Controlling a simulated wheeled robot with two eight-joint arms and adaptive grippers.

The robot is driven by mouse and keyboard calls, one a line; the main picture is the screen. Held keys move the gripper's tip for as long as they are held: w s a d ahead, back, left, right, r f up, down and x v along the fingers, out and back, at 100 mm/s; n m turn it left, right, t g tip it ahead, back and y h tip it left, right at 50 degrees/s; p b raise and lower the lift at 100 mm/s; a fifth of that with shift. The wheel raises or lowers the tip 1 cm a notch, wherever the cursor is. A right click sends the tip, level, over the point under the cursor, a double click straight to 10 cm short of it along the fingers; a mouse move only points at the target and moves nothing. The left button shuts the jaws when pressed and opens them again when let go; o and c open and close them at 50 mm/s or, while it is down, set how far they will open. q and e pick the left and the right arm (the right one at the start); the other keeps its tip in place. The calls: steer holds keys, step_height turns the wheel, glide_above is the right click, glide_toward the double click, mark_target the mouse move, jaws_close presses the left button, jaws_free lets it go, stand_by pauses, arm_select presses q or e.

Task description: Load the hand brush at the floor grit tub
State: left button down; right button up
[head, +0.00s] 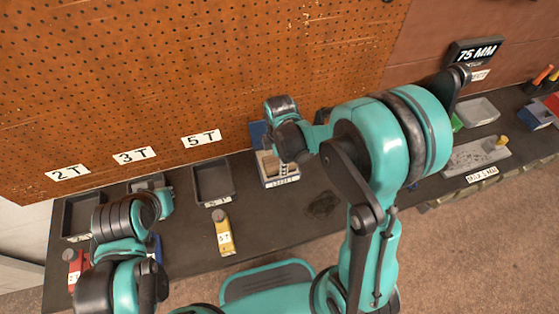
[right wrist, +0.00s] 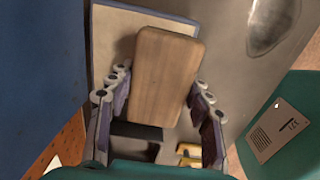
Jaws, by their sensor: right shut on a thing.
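In the right wrist view, a pale wooden block (right wrist: 166,72), which looks like the back of the hand brush, lies between the fingers of my right gripper (right wrist: 161,88). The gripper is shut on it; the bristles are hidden. I cannot read the label surely, nor tell whether the brush touches anything inside. My left arm is at the lower left; its gripper (head: 150,282) is unclear.
Dark trays, one of them at the 5 T label (head: 212,180), stand along the pegboard. A yellow tagged item (head: 224,236) lies on the bench in front. A grey plate (head: 475,157) lies at the right. The bench middle is mostly free.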

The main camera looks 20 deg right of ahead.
steer(key=shift+f+b, duration=0.55)
steer(key=shift+b, duration=0.05)
stand_by(2.0)
steer(key=shift+r+p, duration=2.7)
steer(key=shift+r, duration=0.9)
steer(key=shift+f, duration=0.1)
